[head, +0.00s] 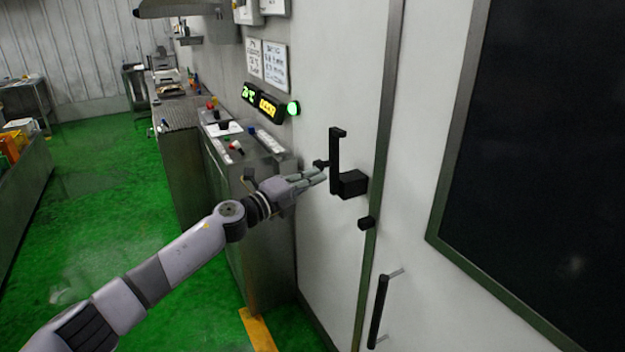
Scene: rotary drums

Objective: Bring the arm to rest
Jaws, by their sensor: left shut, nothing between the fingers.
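My left arm reaches in from the lower left across the view. My left gripper (318,174) is shut and empty, with its fingers together. Its fingertips point right, toward a black upright handle (336,160) on the white door (320,60). The tips are close to the handle; I cannot tell whether they touch it. My right gripper is not in view.
A control desk (272,245) with knobs and buttons stands just left of the door. A lit display (262,103) and a green lamp (293,108) are on the wall above. A second black handle (377,312) is lower right. Open green floor (110,200) lies to the left.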

